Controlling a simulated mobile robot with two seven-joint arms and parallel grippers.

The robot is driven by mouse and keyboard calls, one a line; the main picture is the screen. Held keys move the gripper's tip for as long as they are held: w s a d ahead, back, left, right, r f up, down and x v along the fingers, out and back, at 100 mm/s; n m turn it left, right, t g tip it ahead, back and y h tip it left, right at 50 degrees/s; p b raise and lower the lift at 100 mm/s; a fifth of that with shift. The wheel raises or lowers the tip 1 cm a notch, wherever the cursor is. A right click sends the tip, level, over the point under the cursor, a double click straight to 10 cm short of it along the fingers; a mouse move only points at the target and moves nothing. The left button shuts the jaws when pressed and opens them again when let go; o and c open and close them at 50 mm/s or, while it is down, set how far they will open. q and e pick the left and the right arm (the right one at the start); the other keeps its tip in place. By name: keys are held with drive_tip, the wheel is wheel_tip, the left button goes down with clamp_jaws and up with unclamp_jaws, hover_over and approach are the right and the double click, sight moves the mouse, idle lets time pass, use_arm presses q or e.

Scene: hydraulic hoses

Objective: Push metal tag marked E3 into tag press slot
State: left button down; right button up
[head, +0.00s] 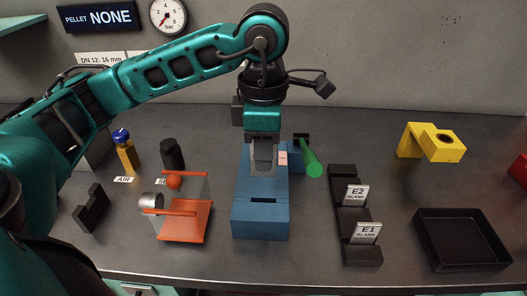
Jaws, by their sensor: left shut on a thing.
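My left gripper (264,168) points straight down over the rear part of the blue tag press (246,222). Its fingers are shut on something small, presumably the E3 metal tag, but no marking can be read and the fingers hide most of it. The press has a dark slot (264,200) in its top, in front of and below the fingertips in the picture. A green handle (312,165) sticks out at the press's right side. My right gripper is not in view.
A black rack (361,254) to the right holds tags E2 (355,195) and E1 (366,233); its rear place is bare. A black tray (462,262) and yellow bracket (433,149) are further right. An orange clear-sided fixture (186,222) stands close left of the press.

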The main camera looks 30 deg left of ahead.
sight(264, 176)
use_arm(q)
wheel_tip(264, 176, down, 4)
drive_tip(key=b, duration=0.3)
drive_tip(key=shift+f+b, duration=0.25)
drive_tip(key=shift+b, duration=0.1)
drive_tip(key=shift+f+b, duration=0.35)
drive_tip(key=shift+f, duration=0.3)
drive_tip(key=shift+b, duration=0.4)
drive_tip(key=shift+b, duration=0.35)
idle(0.7)
drive_tip(key=shift+f+b, duration=1.7)
drive_tip(key=shift+f, duration=0.1)
drive_tip(key=c, duration=1.1)
unclamp_jaws()
